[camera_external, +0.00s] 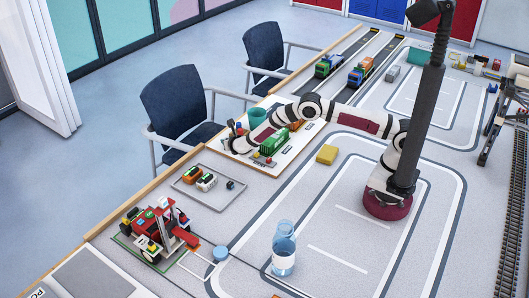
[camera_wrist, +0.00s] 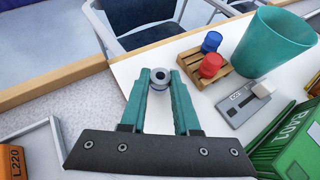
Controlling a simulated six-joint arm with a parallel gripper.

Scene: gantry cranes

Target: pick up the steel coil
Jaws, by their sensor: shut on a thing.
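The steel coil (camera_wrist: 160,78) is a small grey ring with a dark centre hole. In the wrist view it sits between the tips of my gripper's two teal fingers (camera_wrist: 161,84), which are shut on it. In the external view my arm reaches left to the white board (camera_external: 287,157) at the table's far edge. My gripper and the coil are too small there to make out clearly. I cannot tell whether the coil touches the board or is held above it.
A small pallet (camera_wrist: 199,71) with red and blue drums, a teal cup (camera_wrist: 274,42), a grey lever box (camera_wrist: 243,103) and a green container (camera_wrist: 291,145) stand right of the coil. A chair (camera_external: 180,105) is beyond the edge. A grey tray (camera_external: 208,187) lies nearer, left.

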